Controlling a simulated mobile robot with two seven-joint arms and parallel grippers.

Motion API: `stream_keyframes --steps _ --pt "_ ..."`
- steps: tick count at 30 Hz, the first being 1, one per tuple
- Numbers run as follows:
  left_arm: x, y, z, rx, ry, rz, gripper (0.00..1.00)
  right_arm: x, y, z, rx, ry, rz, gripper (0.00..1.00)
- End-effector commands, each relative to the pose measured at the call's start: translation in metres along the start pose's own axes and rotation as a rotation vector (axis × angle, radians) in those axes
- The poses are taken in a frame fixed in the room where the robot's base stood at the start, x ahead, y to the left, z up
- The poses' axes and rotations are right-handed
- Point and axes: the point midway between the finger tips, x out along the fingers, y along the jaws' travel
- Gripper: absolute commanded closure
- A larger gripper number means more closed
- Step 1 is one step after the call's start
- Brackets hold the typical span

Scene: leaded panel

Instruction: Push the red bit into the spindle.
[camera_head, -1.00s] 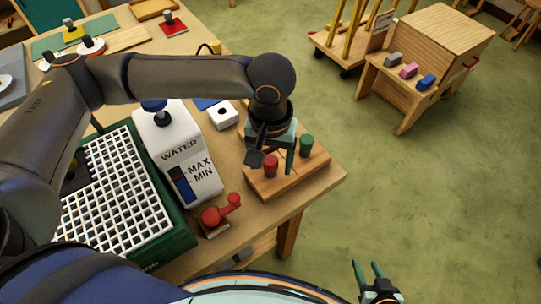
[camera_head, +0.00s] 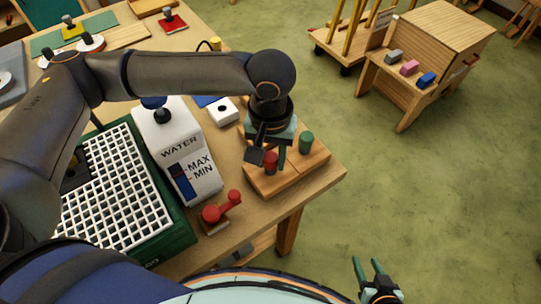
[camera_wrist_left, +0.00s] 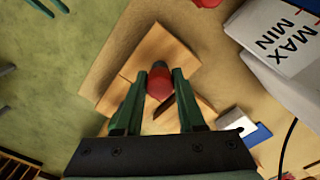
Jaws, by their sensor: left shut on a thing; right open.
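The red bit (camera_head: 270,163) stands at the wooden block (camera_head: 262,187) on the table's near right corner. My left gripper (camera_wrist_left: 159,88) comes down over it and is shut on it; the wrist view shows the red bit (camera_wrist_left: 160,80) between the two green fingers. I cannot tell whether it is still seated in the block. A green bit (camera_head: 306,143) stands on the same block to the right. My right gripper (camera_head: 370,270) is open and empty over the floor at the bottom right. I cannot make out the spindle; my left arm covers part of the grid area.
A green tray with a white grid (camera_head: 115,190) stands at left. A white water tank (camera_head: 180,150) stands between it and the block. A red crank-shaped part (camera_head: 221,207) lies in front, a white box (camera_head: 223,110) behind. The table ends just right of the block.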

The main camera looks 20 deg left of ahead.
Motion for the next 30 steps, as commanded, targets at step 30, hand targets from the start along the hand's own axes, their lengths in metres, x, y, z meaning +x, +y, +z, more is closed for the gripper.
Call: stream_keyframes --steps 30 --pt "-0.0034 0.0002 -0.0001 0.000 0.000 0.001 1.00 -0.0032 -0.0004 -0.0040 0.000 0.001 0.000 0.53"
